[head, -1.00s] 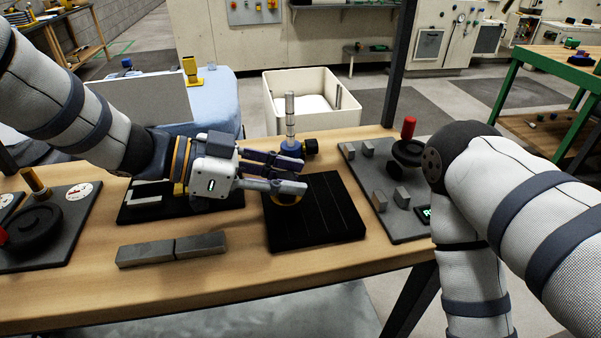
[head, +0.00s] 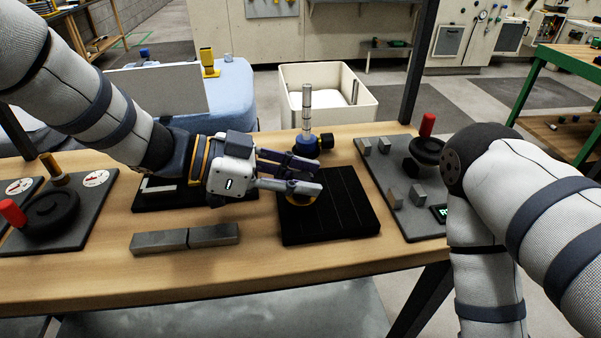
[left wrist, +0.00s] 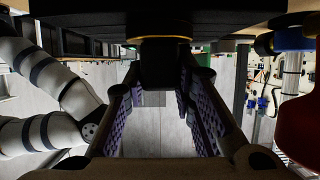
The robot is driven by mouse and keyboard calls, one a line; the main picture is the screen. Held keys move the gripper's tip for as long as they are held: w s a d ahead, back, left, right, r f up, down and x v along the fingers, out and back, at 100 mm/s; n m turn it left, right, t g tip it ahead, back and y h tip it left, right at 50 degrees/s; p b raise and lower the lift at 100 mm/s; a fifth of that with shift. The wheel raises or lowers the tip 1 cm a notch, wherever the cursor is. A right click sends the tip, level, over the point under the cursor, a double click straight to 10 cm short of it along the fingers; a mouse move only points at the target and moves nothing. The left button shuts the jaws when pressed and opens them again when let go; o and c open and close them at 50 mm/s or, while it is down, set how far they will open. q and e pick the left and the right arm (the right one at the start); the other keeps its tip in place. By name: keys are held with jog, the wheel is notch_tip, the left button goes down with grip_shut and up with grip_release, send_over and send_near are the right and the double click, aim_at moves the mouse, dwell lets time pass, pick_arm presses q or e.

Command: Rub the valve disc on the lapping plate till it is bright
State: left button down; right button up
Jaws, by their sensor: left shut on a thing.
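The lapping plate (head: 345,215) is a black slab with fine grooves, lying on the wooden bench. My left gripper (head: 303,188) is over its left back part, with its fingers closed around the valve disc. The disc's brass-coloured edge (head: 300,201) shows just under the fingers, low against the plate; whether it touches cannot be told. In the left wrist view a dark body with a yellow ring (left wrist: 158,41) sits between the fingers, beside a black slab. The disc's working face is hidden. My right arm hangs at the right; its gripper is out of sight.
A blue bottle-like thing with a metal stem (head: 307,125) stands close behind the gripper. A panel with metal blocks and a red-handled wheel (head: 405,190) is right of the plate. A white bin (head: 325,98) stands behind the bench.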

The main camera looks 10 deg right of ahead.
pick_arm(q)
jog(key=d, duration=0.7)
jog(key=shift+w+d+r, duration=0.1)
jog(key=shift+d, duration=0.05)
pick_arm(e)
jog(key=shift+s+f, duration=0.2)
pick_arm(q)
jog(key=a, duration=0.6)
jog(key=shift+a, duration=0.7)
pick_arm(e)
jog(key=shift+w+r, duration=0.55)
pick_arm(q)
jog(key=shift+d, duration=0.15)
jog(key=shift+d+f, duration=0.2)
jog(key=shift+d, duration=3.3)
pick_arm(e)
jog(key=shift+s+f, duration=0.3)
